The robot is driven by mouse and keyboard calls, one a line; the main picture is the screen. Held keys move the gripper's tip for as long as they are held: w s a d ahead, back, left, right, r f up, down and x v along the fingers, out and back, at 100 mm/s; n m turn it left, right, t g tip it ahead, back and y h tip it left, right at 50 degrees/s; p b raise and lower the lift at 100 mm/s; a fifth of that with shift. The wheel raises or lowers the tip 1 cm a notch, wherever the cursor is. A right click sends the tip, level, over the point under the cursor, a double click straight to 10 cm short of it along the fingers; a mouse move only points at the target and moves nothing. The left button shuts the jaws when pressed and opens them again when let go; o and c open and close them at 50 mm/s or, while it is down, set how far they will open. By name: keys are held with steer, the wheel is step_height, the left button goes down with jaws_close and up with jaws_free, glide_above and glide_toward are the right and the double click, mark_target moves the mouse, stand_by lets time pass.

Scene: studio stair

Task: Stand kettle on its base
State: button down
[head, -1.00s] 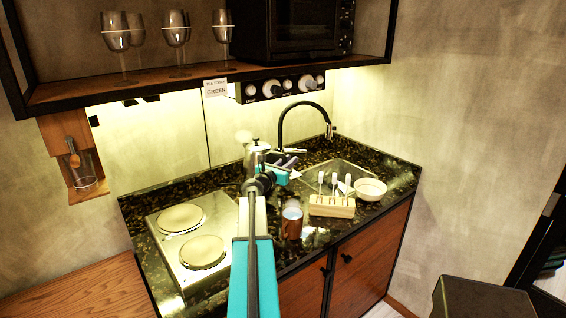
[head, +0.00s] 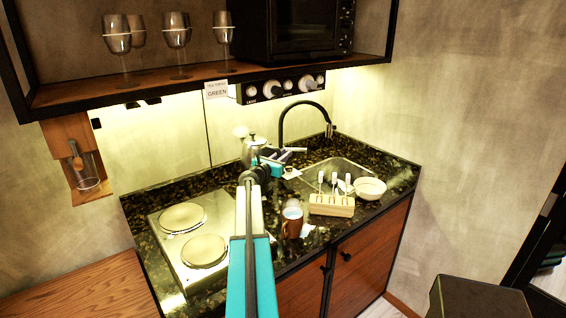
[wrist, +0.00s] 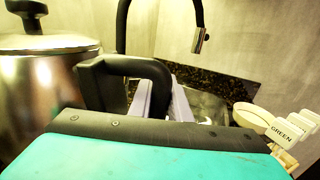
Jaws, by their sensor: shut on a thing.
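The kettle (head: 253,152) is a shiny metal pot with a lid and black knob, at the back of the counter left of the tap. In the wrist view the kettle (wrist: 38,95) fills the left side, upright, with its black handle (wrist: 130,68) towards me. The kettle's underside is hidden by my arm in the head view and cut off in the wrist view. I cannot make out the base.
A two-plate hob (head: 196,228) lies left of my arm. A brown mug (head: 292,222), a wooden block (head: 331,206) with labelled sticks and a white bowl (head: 370,188) stand to the right. The black tap (head: 283,120) rises close behind the gripper. A shelf (head: 180,83) hangs above.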

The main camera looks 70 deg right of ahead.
steer(key=shift+r, duration=0.1)
steer(key=shift+w+d+f+p, duration=0.2)
steer(key=shift+f+p, duration=0.25)
steer(key=shift+f, duration=0.45)
steer(key=shift+w+d+f+p, duration=0.15)
steer(key=shift+f+p, duration=0.25)
steer(key=shift+f, duration=0.5)
steer(key=shift+s+f, duration=0.1)
steer(key=shift+f, duration=0.05)
steer(key=c, duration=1.7)
jaws_free()
steer(key=shift+o, duration=0.2)
steer(key=w+a+b, duration=0.2)
steer(key=a+b, duration=0.1)
steer(key=a, duration=0.9)
steer(key=shift+b, duration=0.3)
